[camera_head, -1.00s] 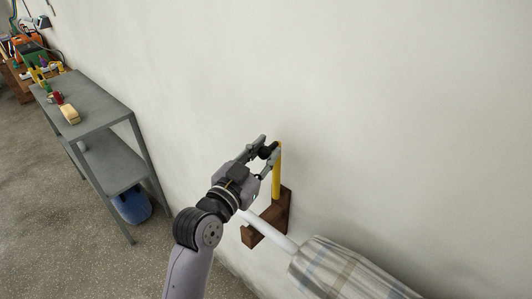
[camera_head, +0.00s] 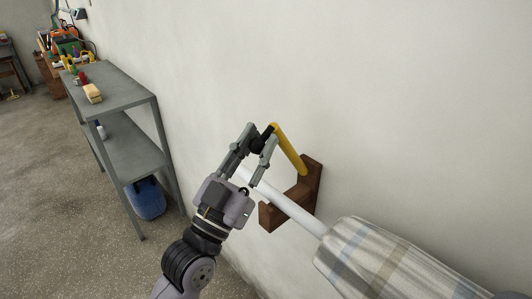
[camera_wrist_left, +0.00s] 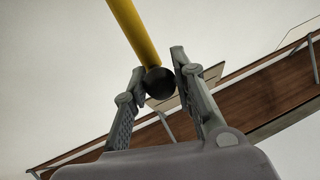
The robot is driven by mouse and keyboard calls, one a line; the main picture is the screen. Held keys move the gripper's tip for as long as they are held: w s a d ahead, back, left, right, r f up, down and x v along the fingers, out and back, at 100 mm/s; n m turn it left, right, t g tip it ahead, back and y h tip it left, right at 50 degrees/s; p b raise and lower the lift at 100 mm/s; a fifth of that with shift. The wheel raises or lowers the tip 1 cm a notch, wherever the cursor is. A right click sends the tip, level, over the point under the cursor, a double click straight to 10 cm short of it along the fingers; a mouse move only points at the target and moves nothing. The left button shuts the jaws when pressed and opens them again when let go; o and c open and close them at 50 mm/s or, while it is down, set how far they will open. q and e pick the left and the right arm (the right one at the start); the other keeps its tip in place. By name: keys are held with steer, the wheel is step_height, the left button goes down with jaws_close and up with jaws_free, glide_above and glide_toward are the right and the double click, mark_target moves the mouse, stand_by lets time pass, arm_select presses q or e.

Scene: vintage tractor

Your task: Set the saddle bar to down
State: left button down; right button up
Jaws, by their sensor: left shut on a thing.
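The saddle bar is a yellow rod (camera_head: 289,149) with a black knob (camera_head: 262,143) at its end. It is hinged on a brown wooden bracket (camera_head: 312,182) on the wall and tilts up and left, out from the bracket. My left gripper (camera_head: 261,135) is closed around the black knob, one finger on each side. In the left wrist view the yellow rod (camera_wrist_left: 133,30) comes down from the top to the knob (camera_wrist_left: 159,84), which sits between the fingers. My right gripper is not in view.
A white pole (camera_head: 285,207) passes across the bracket and enters a plaid cloth (camera_head: 375,262) at lower right. A grey metal shelf (camera_head: 118,91) with small items stands at left, with a blue bin (camera_head: 146,198) below. The wall above the bracket is bare.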

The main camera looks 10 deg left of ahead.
arm_select(q)
steer(key=shift+s+a+f+t+b, duration=0.25)
steer(key=shift+f+t+b, duration=0.1)
steer(key=shift+t+b, duration=0.1)
steer(key=c, duration=1.3)
jaws_free()
steer(key=v, duration=1.2)
